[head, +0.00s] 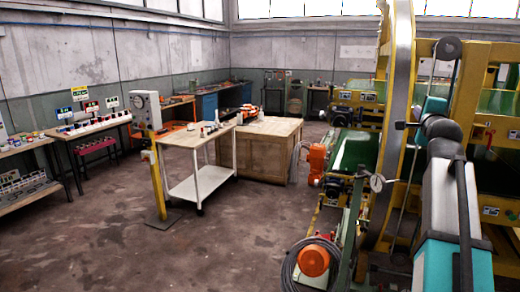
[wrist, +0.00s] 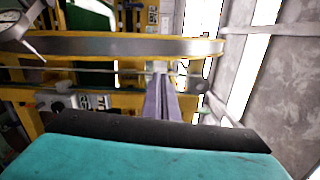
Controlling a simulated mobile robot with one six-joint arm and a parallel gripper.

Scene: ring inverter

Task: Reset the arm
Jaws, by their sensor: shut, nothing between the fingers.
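My gripper (wrist: 162,76) shows in the wrist view as two grey fingers side by side, shut with nothing between them. The fingertips point at the yellow-and-grey ring of the inverter (wrist: 120,46), and I cannot tell the gap between them. In the head view my arm (head: 440,215), silver, teal and black, rises at the right in front of the yellow frame. The tall ring (head: 402,90) stands just left of it.
A dial gauge (head: 377,182) sits beside the ring. An orange motor (head: 314,261) with a coiled hose lies low near the front. A white cart (head: 200,180) and a wooden crate table (head: 262,150) stand mid-room.

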